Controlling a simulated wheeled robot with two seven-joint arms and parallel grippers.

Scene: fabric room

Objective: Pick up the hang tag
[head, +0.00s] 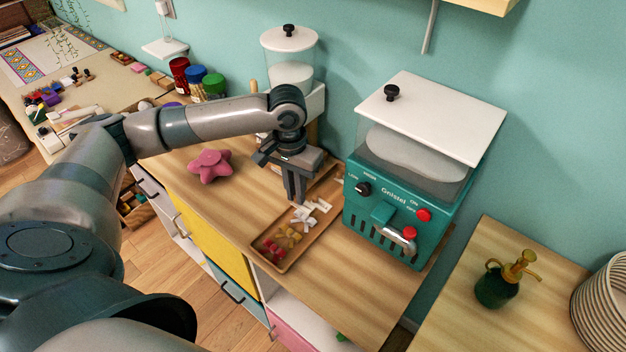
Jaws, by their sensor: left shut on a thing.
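A wooden tray (284,266) on the wooden counter holds small pieces: white ones (310,212) that look like hang tags, with yellowish and red ones nearer its front end. My left gripper (297,199) points down over the tray, beside the white pieces. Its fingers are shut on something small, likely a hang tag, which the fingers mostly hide. I cannot tell whether it is clear of the tray. My right gripper is not in view.
A teal machine (390,215) with a white lid stands right of the tray, close to my gripper. A pink star-shaped cushion (209,165) lies left. A lidded clear canister (290,70) stands behind my wrist. The counter (225,205) left of the tray is bare.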

